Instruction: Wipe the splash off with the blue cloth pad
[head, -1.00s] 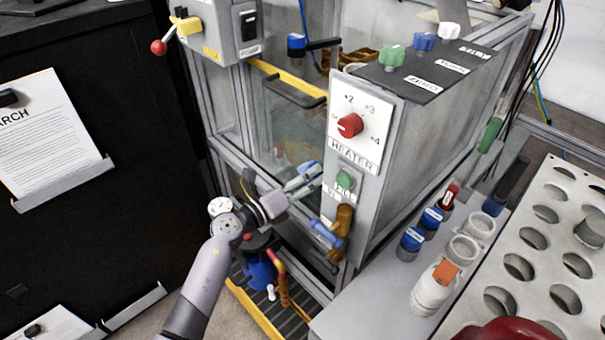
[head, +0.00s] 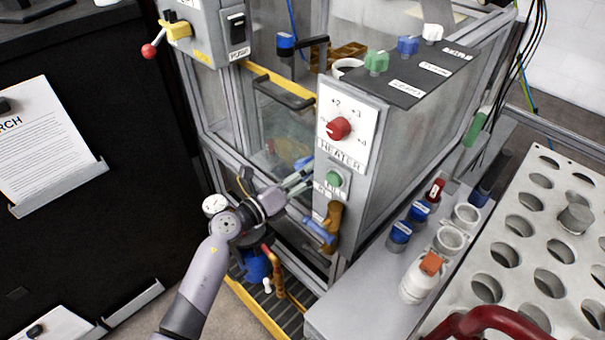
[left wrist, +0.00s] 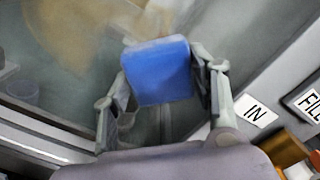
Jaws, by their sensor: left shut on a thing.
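The blue cloth pad (left wrist: 158,70) is held between the two fingers of my left gripper (left wrist: 161,80), which is shut on it. In the head view the pad (head: 303,162) is a small blue patch beyond the fingertips (head: 300,176), left of the heater panel and in front of the clear tank wall. A tan-brown splash (left wrist: 85,28) shows at the top left of the left wrist view, beyond the pad. I cannot tell whether the pad touches the wall. My right gripper is not in view.
The heater panel (head: 347,115) with its red knob stands just right of my left gripper. A brass valve with a blue handle (head: 318,230) is below it. A dark bar handle (head: 284,94) is above. A bench (head: 365,290) with bottles is at right.

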